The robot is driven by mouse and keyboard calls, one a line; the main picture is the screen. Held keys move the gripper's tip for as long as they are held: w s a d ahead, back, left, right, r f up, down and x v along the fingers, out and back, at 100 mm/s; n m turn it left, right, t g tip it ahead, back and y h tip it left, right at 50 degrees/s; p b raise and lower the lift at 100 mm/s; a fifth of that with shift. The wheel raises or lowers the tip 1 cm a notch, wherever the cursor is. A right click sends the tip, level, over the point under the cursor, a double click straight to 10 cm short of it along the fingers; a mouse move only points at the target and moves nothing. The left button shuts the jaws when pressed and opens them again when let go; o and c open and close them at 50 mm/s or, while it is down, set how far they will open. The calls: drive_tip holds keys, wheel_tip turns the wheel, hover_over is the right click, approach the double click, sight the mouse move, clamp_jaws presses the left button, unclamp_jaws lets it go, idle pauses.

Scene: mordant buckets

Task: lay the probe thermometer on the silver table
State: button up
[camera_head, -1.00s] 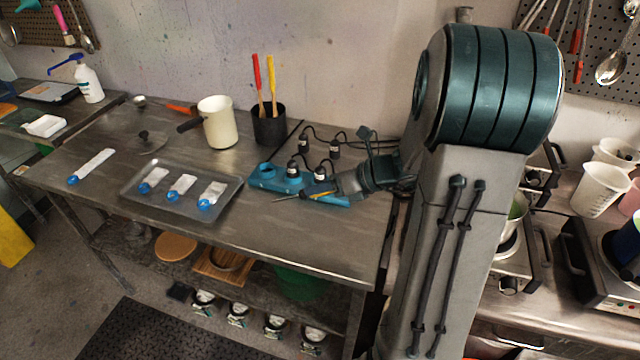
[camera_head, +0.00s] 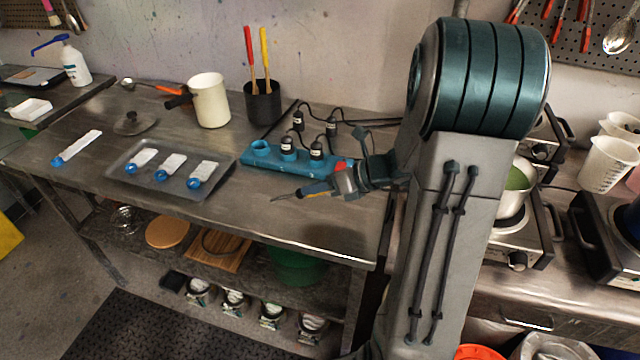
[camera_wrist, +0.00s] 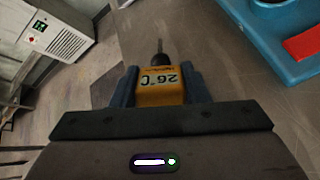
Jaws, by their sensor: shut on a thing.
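The probe thermometer (camera_wrist: 161,88) is yellow, with a display reading 26°C and a dark thin probe. My gripper (camera_wrist: 160,90) is shut on its body in the wrist view, a blue finger on each side. In the head view my gripper (camera_head: 322,188) holds the thermometer (camera_head: 298,192) above the right part of the silver table (camera_head: 250,225), its probe pointing left. I cannot tell how high above the metal top it is.
A blue rack (camera_head: 265,160) with black-capped devices and cables stands just behind my gripper. A metal tray (camera_head: 170,188) with white packets lies to the left. A cream pot (camera_head: 210,100) and a black utensil holder (camera_head: 263,104) stand at the back. The front right tabletop is bare.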

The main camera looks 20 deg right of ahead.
drive_tip(key=o, duration=1.1)
drive_tip(key=shift+c, duration=0.2)
drive_tip(key=v, duration=1.4)
drive_tip(key=s+a+n+g+h, duration=0.2)
drive_tip(key=s+a+n+h, duration=0.2)
drive_tip(key=n, duration=1.1)
drive_tip(key=s+a+n+g+h, duration=0.1)
drive_tip(key=s+a+n+h, duration=0.4)
drive_tip(key=n, duration=1.1)
drive_tip(key=s+a, duration=0.3)
drive_tip(key=a, duration=0.1)
drive_tip(key=shift+a+g, duration=0.4)
